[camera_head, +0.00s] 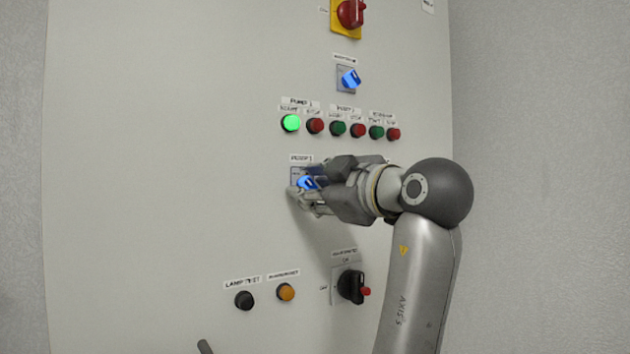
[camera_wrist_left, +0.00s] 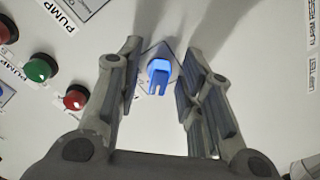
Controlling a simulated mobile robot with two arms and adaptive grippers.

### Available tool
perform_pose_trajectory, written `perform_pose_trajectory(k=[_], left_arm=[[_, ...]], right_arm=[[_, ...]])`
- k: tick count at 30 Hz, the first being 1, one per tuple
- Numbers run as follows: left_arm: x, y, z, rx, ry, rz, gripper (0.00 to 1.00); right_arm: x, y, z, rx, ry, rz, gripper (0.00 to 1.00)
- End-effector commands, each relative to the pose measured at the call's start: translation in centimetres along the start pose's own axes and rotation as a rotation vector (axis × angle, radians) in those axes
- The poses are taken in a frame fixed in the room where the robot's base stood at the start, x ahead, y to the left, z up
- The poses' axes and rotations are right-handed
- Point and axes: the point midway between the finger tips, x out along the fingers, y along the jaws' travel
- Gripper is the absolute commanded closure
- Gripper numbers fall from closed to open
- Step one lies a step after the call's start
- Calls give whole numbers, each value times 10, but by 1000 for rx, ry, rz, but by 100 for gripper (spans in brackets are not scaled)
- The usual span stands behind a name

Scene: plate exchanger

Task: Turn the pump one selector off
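A blue selector knob (camera_head: 307,183) sits on a plate on the grey panel, under a label that looks like "PUMP 1", partly covered by my left gripper. My left gripper (camera_head: 301,192) is at this knob. In the left wrist view the blue knob (camera_wrist_left: 159,76) shows between the two spread fingers of the gripper (camera_wrist_left: 162,50), with a gap on each side. The gripper is open and neither finger appears to touch the knob. The knob's position marks are too small to read. My right gripper is not clearly in view.
Above are a lit green button (camera_head: 291,123) with several red and green buttons beside it, another blue selector (camera_head: 350,79) and a red rotary switch (camera_head: 350,13). Below are a black button (camera_head: 244,300), an orange button (camera_head: 285,292) and a black rotary switch (camera_head: 351,286).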

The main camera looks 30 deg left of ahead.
Motion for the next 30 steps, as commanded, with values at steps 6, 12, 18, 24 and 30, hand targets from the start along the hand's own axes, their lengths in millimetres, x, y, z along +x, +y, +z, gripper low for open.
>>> perform_pose_trajectory(k=[6, 12, 18, 24, 30], left_arm=[[0, 0, 0, 0, 0, 0, 68], [0, 0, 0, 0, 1, 0, 93], [0, 0, 0, 1, 1, 0, 100], [0, -1, 0, 25, 1, 0, 100], [0, -2, 1, 117, 1, 1, 100]], right_arm=[[0, -3, -1, 0, 1, -4, 60], [0, -7, -2, 1, 3, -9, 60], [0, -8, -2, 0, 3, -9, 60], [3, -7, -2, 0, 3, -8, 60], [9, -4, -1, -1, 3, -4, 60]])
